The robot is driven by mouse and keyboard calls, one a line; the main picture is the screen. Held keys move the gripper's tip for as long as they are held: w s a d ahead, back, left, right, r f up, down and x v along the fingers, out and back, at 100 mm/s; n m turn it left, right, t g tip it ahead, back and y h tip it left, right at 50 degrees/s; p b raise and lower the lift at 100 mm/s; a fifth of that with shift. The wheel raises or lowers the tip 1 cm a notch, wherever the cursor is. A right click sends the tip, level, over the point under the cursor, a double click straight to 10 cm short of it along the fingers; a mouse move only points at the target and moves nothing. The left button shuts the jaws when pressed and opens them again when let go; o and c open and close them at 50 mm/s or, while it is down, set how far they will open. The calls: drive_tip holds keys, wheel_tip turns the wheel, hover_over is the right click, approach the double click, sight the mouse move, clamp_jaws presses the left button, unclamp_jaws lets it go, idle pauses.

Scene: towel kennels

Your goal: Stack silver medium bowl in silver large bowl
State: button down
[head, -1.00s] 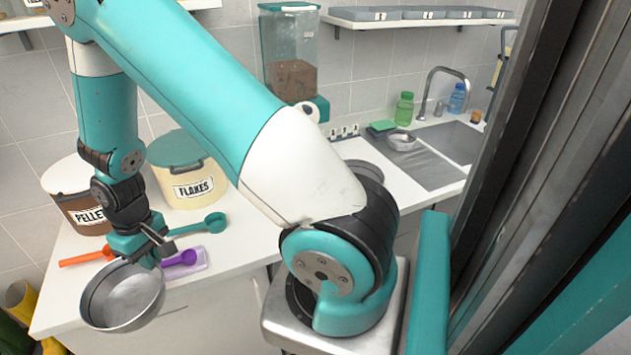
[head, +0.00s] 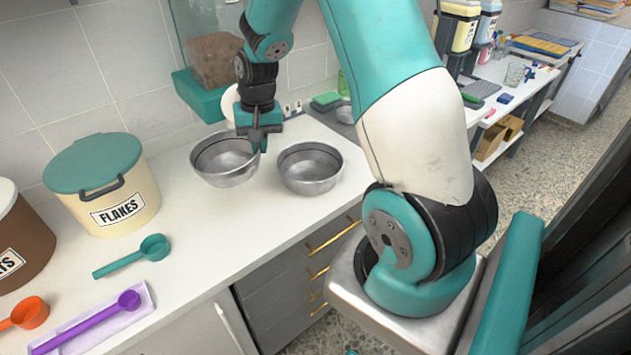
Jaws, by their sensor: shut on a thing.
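My gripper (head: 258,143) points down and is shut on the right rim of a silver bowl (head: 225,172), taken as the silver medium bowl. This bowl is upright and looks empty. Another silver bowl (head: 311,180), taken as the silver large bowl, stands upright on the counter just right of it. A small gap shows between the two bowls, and their sizes look much alike here. I cannot tell whether the held bowl touches the counter. My gripper is over the gap side, left of the large bowl.
A cream flakes bin (head: 112,195) with a teal lid stands left on the counter (head: 200,240). Teal (head: 140,255), purple (head: 95,320) and orange (head: 28,312) scoops lie in front. A dispenser (head: 215,75) stands behind the bowls. A smaller bowl (head: 344,113) is by the sink.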

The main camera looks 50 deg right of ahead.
drive_tip(key=s+d+r+m+t+b, duration=0.1)
drive_tip(key=s+d+r+m+b, duration=0.1)
drive_tip(key=s+d+r+m, duration=0.45)
drive_tip(key=s+d+r+m+b, duration=0.2)
drive_tip(key=s+d+m, duration=0.15)
drive_tip(key=d, duration=0.55)
drive_tip(key=shift+m+h, duration=0.4)
drive_tip(key=shift+m, duration=0.1)
drive_tip(key=f+p, duration=0.3)
drive_tip(key=f, duration=1.6)
drive_tip(key=shift+w, duration=0.2)
drive_tip(key=shift+f+b, duration=0.45)
drive_tip(key=shift+f, duration=0.15)
drive_tip(key=shift+f, duration=0.1)
